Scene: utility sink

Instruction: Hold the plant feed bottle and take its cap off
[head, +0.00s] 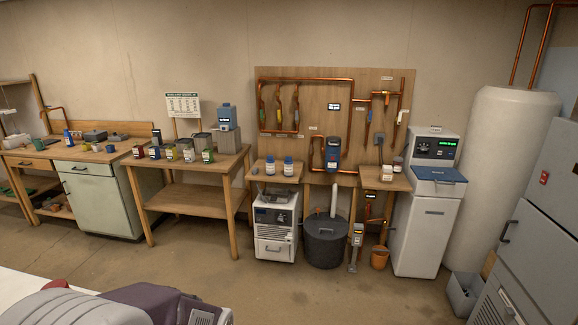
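I cannot tell which object is the plant feed bottle; the labels are too small to read. Two white bottles with blue caps, the left one (270,169) and the right one (288,169), stand upright side by side on a small wooden table. A slim blue bottle (68,139) stands on the far-left workbench. Neither of my grippers is in view, and nothing is seen being held.
Several small coloured containers line the middle wooden table (205,164). A dark round bin (326,245) and an orange bucket (379,258) stand on the floor below the pipe board (345,90). A large pale tank (505,170) stands right. The concrete floor (190,262) ahead is open.

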